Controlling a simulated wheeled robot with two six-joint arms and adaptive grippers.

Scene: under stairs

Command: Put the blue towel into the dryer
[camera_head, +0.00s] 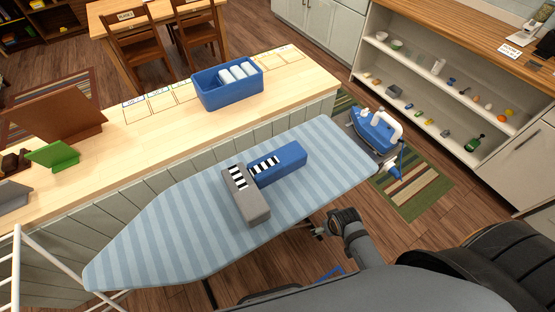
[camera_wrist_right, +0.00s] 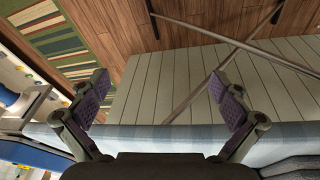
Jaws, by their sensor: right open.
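A folded blue towel (camera_head: 277,164) lies on the striped ironing board (camera_head: 180,220), with a black-and-white striped band across it. A folded grey towel (camera_head: 248,200) with a similar band lies against its left end. My right gripper (camera_wrist_right: 160,98) is open and empty in the right wrist view, with its fingers spread above the board's edge. In the head view, part of my right arm shows beside the board's near right edge. My left gripper is not in view. No dryer shows in either view.
A blue and white iron (camera_head: 376,130) stands at the board's right end. Behind the board, a wooden counter (camera_head: 120,165) holds a blue bin (camera_head: 228,85) with white rolls. Shelves (camera_head: 440,85) with small items stand at the right. A striped rug (camera_head: 415,190) lies on the floor.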

